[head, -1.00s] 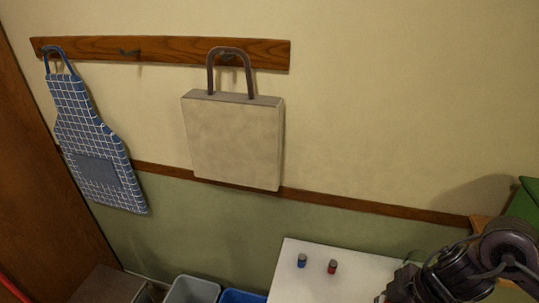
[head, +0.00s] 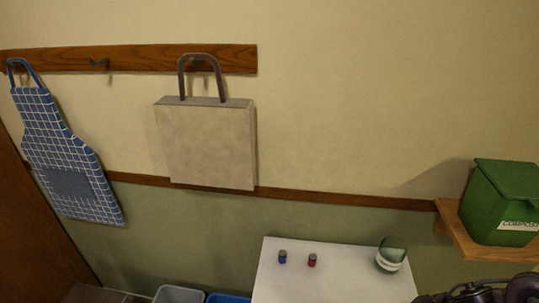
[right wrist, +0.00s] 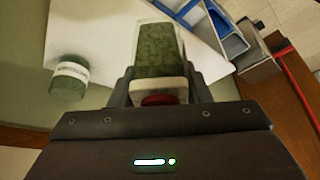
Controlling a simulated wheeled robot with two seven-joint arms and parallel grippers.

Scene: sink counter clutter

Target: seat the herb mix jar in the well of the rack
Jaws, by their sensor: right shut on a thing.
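In the right wrist view my right gripper (right wrist: 160,88) is shut on a clear jar (right wrist: 158,48) with green contents, a pale band and a red part near the palm. Its label is not readable, so I cannot confirm it is the herb mix jar. It appears held above the white counter (right wrist: 108,30). Another green jar (right wrist: 69,78) with a white label stands at left, apart from the gripper; a similar one (head: 391,254) is on the counter in the head view. I cannot make out a rack or its well. My left gripper is not in view.
Two small jars, blue (head: 283,257) and red (head: 312,260), stand on the white counter (head: 340,285). A green compost bin (head: 500,200) sits on a wooden shelf (head: 452,225) at right. Grey (head: 180,294) and blue (head: 228,299) bins stand left of the counter.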

